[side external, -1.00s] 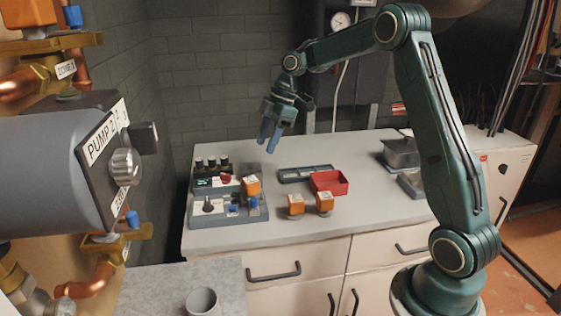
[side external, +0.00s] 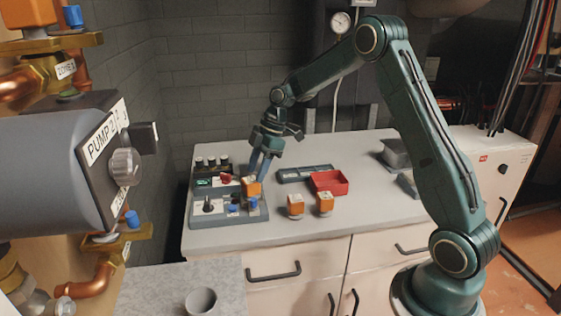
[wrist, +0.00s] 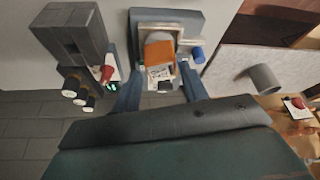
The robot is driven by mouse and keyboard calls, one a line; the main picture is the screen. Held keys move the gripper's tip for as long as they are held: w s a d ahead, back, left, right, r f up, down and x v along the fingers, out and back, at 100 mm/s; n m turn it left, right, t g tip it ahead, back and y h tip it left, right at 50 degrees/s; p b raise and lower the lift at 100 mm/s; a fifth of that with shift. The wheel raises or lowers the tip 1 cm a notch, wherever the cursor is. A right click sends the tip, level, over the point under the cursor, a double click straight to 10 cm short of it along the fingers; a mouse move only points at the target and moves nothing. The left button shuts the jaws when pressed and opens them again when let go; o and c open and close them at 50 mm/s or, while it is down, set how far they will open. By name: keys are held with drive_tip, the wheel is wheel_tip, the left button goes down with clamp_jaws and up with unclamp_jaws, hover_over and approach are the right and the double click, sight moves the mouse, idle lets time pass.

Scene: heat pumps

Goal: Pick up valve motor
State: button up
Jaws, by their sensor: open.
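An orange valve motor with a white top (side external: 251,187) sits on the grey test panel (side external: 205,219) at the left of the bench. In the wrist view the valve motor (wrist: 159,55) lies ahead, between my two blue fingers. My gripper (side external: 262,168) is open and points down, its fingertips at or just above the motor in the side view. The open fingers of my gripper (wrist: 160,88) flank the motor in the wrist view; I cannot tell whether they touch it. Two more orange valve motors stand on the bench, one on the left (side external: 295,206) and one on the right (side external: 325,203).
A red tray (side external: 330,182) and a long grey rack (side external: 304,173) are right of the panel. Blue knobs (side external: 234,209) and a control box with a red knob (side external: 225,178) crowd the motor. The bench front right is clear.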

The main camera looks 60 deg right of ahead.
sight(252, 179)
drive_tip(key=shift+a+f, duration=0.1)
drive_tip(key=shift+f, duration=0.05)
drive_tip(key=shift+x, duration=2.5)
drive_tip(key=shift+a, duration=0.15)
drive_tip(key=shift+c, duration=0.2)
drive_tip(key=c, duration=0.8)
drive_tip(key=shift+r, duration=0.25)
wheel_tip(252, 179, up, 20)
drive_tip(key=shift+f, duration=0.1)
